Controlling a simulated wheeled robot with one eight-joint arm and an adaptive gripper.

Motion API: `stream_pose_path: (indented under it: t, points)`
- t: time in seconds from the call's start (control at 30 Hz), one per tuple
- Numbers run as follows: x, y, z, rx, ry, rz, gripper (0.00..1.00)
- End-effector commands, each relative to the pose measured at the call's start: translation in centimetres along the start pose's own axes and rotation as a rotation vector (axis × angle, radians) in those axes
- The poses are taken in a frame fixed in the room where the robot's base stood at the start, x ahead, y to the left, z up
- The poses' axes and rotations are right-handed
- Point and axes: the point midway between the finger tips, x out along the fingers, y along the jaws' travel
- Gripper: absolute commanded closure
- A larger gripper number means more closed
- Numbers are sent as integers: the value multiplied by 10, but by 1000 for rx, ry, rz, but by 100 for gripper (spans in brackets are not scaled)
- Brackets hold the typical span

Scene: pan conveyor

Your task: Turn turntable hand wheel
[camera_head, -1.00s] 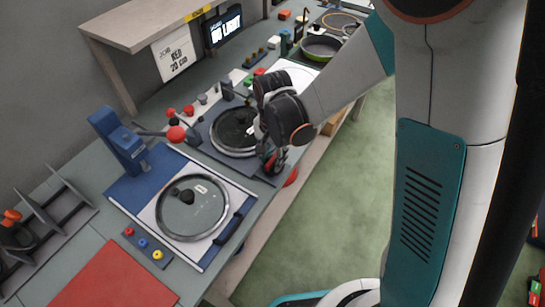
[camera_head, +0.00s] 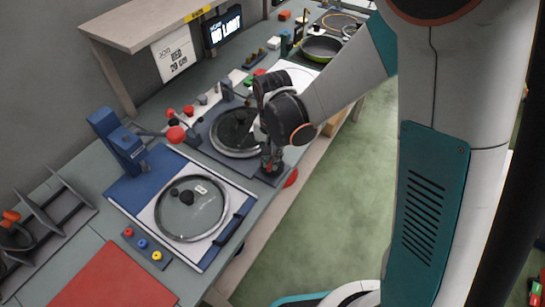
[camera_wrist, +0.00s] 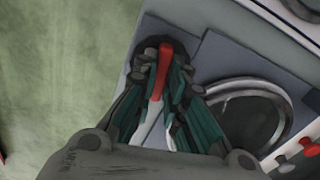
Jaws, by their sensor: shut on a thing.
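The turntable (camera_head: 216,134) is a dark disc with a pale ring on a blue-grey base plate, partly hidden behind my gripper. It also shows in the wrist view (camera_wrist: 208,95). The hand wheel sits at the near right corner of that plate, mostly hidden by the fingers; a red bar-like part (camera_wrist: 165,58) of it shows in the wrist view. My gripper (camera_head: 271,165) points down over that corner. In the wrist view my gripper (camera_wrist: 160,85) is shut on the red part, with a finger on each side.
A glass lid (camera_head: 205,215) lies on a blue-bordered board to the near left. Red knobs (camera_head: 176,134) stand left of the turntable. A green pan (camera_head: 320,48) is at the far end. The green floor on the right is clear.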

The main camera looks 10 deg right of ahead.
Motion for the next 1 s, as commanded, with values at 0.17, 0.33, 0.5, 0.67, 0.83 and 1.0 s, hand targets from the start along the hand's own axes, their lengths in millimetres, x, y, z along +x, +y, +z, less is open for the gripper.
stream_pose_path:
  t: [0.17,0.33,0.5,0.67,0.83,1.0]
  points:
    - [0,0,0,-151,1,-1,100]
    - [0,0,0,-314,1,-1,100]
    - [0,0,0,-476,1,-1,100]
    - [0,0,0,-628,1,-1,100]
    - [0,0,0,-790,1,-1,100]
    - [0,0,0,-951,1,0,100]
